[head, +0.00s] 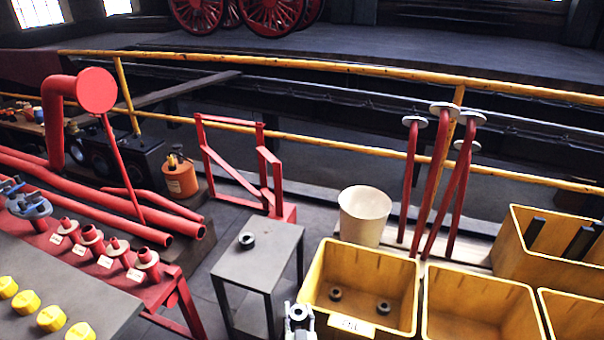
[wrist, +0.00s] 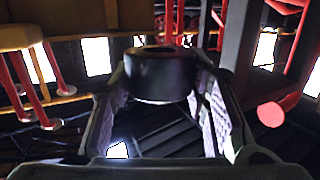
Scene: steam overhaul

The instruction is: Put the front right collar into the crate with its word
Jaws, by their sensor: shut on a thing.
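My gripper (head: 299,322) is at the bottom edge of the head view, just left of the near yellow crate. In the wrist view its fingers (wrist: 160,100) are shut on a dark round collar (wrist: 158,78). Another dark collar (head: 247,240) sits on the small grey table (head: 262,262). The near yellow crate (head: 310,285) has a white label (head: 352,325) on its front, its word too small to read surely. Two dark collars (head: 335,294) lie inside it, apart from each other. More yellow crates (head: 480,295) stand to the right; no label shows on them.
A cream bucket (head: 364,215) stands behind the near crate. Red rods with grey discs (head: 440,165) stand upright beside it. A red bench (head: 155,290) with labelled red fittings is at left. A yellow railing (head: 330,68) crosses behind.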

